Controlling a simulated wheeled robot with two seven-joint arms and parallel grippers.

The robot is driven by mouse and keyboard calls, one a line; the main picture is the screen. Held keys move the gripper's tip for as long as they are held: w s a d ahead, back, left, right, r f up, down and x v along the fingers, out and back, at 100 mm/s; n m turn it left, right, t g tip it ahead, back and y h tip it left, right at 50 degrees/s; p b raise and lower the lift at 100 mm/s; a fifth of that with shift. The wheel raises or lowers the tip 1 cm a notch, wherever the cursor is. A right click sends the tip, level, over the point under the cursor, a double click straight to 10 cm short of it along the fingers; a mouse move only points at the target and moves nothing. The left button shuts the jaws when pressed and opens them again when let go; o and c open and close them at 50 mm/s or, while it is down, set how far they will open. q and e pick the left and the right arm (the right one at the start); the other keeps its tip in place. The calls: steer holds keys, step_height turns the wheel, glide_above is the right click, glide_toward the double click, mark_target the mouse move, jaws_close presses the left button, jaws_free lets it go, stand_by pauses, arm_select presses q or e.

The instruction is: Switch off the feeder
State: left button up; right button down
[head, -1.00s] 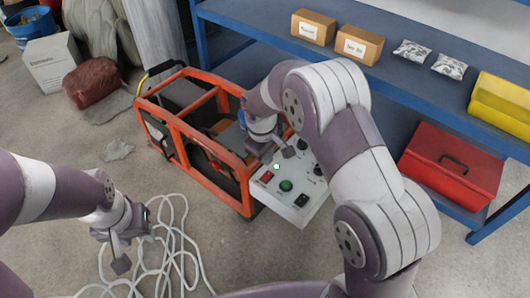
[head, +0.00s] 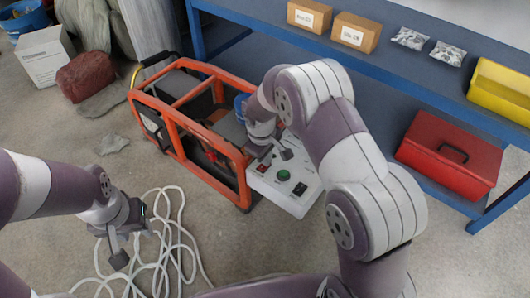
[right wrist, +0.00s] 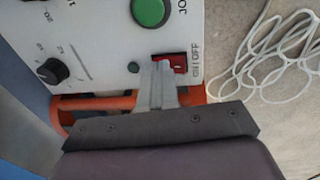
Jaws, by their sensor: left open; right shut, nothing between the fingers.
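The feeder's white control panel (head: 283,197) carries a red rocker switch (head: 262,167), a green button (head: 284,175) and black controls. In the right wrist view the red switch (right wrist: 178,62) sits beside the ON/OFF lettering, below the green button (right wrist: 148,12). My right gripper (head: 266,156) is shut and empty. Its fingertips (right wrist: 161,66) overlap the left part of the red switch; whether they touch it, and its tilt, I cannot tell. A small lamp (right wrist: 133,67) beside the switch looks dark green. My left gripper (head: 130,245) is open and empty, far left of the panel.
The panel adjoins an orange-framed machine (head: 190,135). White hose (head: 170,255) lies coiled on the floor near my left gripper. A blue shelf (head: 405,85) with boxes stands behind, with a red toolbox (head: 450,155) on its lower level.

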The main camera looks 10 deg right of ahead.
mark_target(261, 168)
steer(key=shift+s+a+f, duration=0.1)
steer(key=shift+s+f, duration=0.05)
steer(key=shift+f, duration=0.05)
steer(key=shift+s+a+p, duration=0.25)
steer(key=shift+p, duration=0.1)
steer(key=shift+s+a, duration=0.2)
steer(key=shift+a, duration=0.15)
step_height(261, 168, up, 5)
steer(key=p, duration=0.5)
steer(key=shift+a+p, duration=0.15)
steer(key=shift+p, duration=0.2)
step_height(261, 168, up, 9)
steer(key=a+p, duration=0.1)
steer(key=p, duration=0.3)
steer(key=shift+s, duration=0.4)
